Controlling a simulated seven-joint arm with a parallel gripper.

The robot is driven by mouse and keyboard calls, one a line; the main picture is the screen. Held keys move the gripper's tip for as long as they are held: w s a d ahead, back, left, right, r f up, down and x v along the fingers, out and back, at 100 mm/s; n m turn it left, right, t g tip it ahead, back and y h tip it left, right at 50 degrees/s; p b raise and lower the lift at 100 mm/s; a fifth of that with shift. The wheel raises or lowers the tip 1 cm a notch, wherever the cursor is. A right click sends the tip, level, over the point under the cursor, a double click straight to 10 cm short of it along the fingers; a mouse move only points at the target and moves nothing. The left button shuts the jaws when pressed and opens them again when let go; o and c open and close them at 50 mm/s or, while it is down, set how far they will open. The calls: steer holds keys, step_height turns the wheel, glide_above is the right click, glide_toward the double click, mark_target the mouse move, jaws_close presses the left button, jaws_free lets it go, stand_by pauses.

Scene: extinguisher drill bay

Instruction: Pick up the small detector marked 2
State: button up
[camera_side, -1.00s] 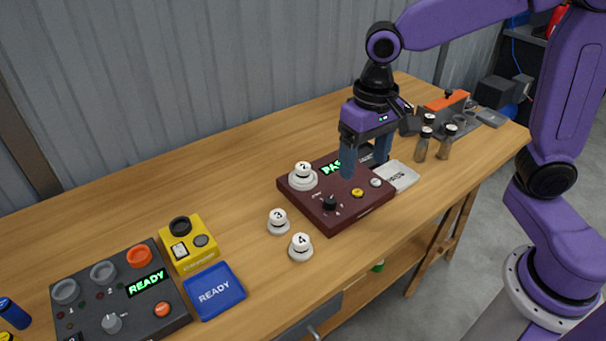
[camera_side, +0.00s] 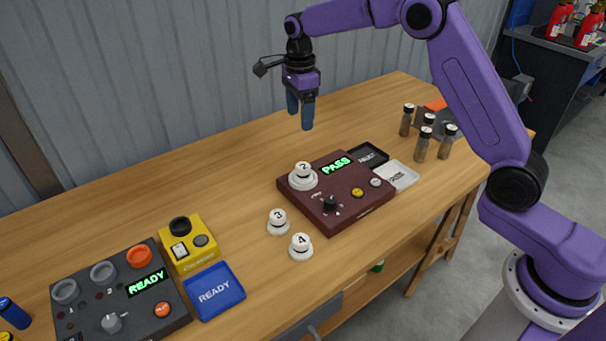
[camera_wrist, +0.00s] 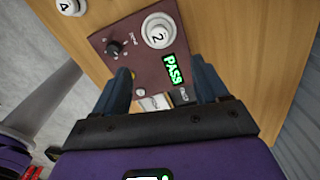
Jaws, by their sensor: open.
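The small white detector marked 2 (camera_side: 303,174) sits upright on a round pale seat at the left corner of the dark red test box (camera_side: 366,206). The box display reads PASS. In the wrist view the detector marked 2 (camera_wrist: 158,34) is near the top, beyond the fingertips. My gripper (camera_side: 300,110) is open and empty, raised above the table behind the box. In the wrist view its blue fingers (camera_wrist: 160,82) are spread apart, with nothing between them touching.
Detectors marked 3 (camera_side: 279,222) and 4 (camera_side: 301,247) stand in front of the box. A white tray (camera_side: 404,178) and a black tray (camera_side: 371,157) adjoin its right side. The table's back left is clear.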

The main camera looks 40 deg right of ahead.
glide_toward(302, 166)
step_height(302, 166, down, 5)
steer(key=shift+w+a+f, duration=0.1)
steer(key=shift+w+f, duration=0.05)
steer(key=shift+f, duration=0.05)
steer(key=shift+s+f, duration=0.2)
steer(key=shift+f, duration=2.4)
steer(key=c, duration=1)
steer(key=shift+o, duration=0.2)
steer(key=shift+r, duration=0.15)
